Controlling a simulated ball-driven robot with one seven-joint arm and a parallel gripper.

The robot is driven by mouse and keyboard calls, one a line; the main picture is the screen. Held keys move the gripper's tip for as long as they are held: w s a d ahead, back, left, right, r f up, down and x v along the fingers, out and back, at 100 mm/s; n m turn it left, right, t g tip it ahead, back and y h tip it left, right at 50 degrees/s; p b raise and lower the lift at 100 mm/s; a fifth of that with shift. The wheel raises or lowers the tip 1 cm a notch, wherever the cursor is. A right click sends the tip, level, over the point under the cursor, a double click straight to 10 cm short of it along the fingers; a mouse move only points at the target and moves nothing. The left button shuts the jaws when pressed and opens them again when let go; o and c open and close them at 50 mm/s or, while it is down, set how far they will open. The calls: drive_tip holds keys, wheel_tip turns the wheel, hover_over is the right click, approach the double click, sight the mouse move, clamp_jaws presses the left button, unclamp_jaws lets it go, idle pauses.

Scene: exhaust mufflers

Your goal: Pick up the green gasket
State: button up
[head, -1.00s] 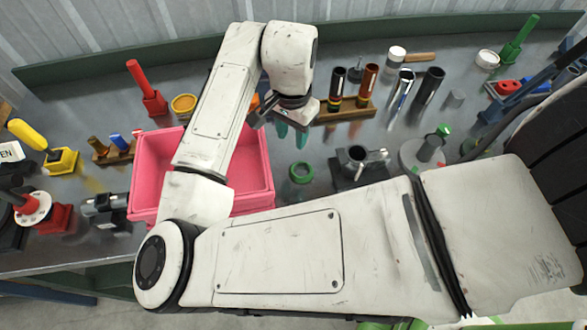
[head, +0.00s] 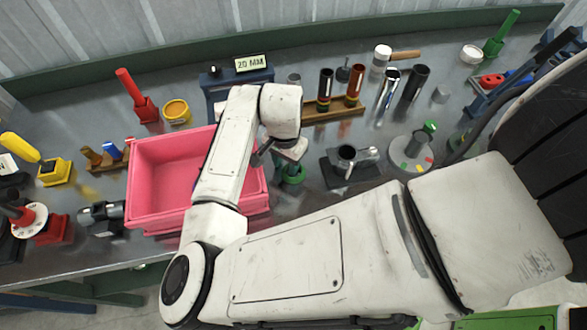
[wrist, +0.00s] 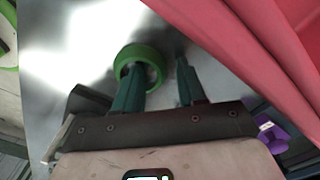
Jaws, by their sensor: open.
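The green gasket (wrist: 151,54) is a thick ring lying on the grey metal bench, right of the pink bin. In the head view the gasket (head: 293,180) is partly hidden by my gripper (head: 287,166). In the wrist view my gripper (wrist: 157,62) is open and points down at the ring. One dark green finger overlaps the ring's hole, and the other is on the bin side, outside the ring. The ring's right wall shows between the fingertips. I cannot tell the fingertips' exact height or whether they touch it.
The pink bin (head: 150,215) stands close left of the gripper. A dark block with a metal cylinder (head: 346,158) is just right. Behind are a wooden rack (head: 340,109) of tubes and a "20 MM" sign (head: 252,63). Bare bench lies in front of the gasket.

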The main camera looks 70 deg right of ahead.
clamp_jaws()
idle(0.3)
drive_tip(key=shift+r, duration=0.1)
